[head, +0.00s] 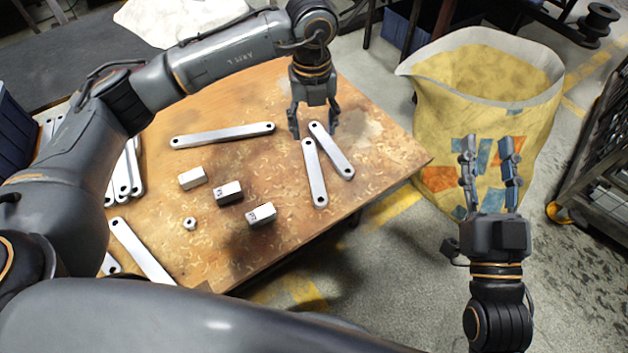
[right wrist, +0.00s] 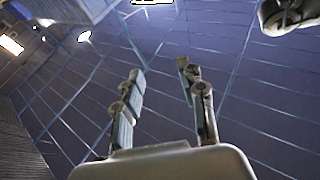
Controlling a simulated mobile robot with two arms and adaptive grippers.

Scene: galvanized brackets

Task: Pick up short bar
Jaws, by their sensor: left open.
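Two short flat metal bars with a hole at each end lie on the wooden table: one short bar (head: 315,173) and another short bar (head: 333,153) just right of it, close together at the upper ends. My left gripper (head: 313,130) points down, open, over the upper ends of these bars. I cannot tell how high it is above them. It holds nothing that I can see. My right gripper (head: 489,150) is open and empty, pointing up in front of the yellow bag; its open fingers also show in the right wrist view (right wrist: 160,90).
A longer bar (head: 222,135) lies further left on the table (head: 375,150). Several more bars are at the left, partly behind my left arm. Three small blocks (head: 229,192) and a nut (head: 190,223) lie mid-table. A yellow bag (head: 430,110) stands right of the table.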

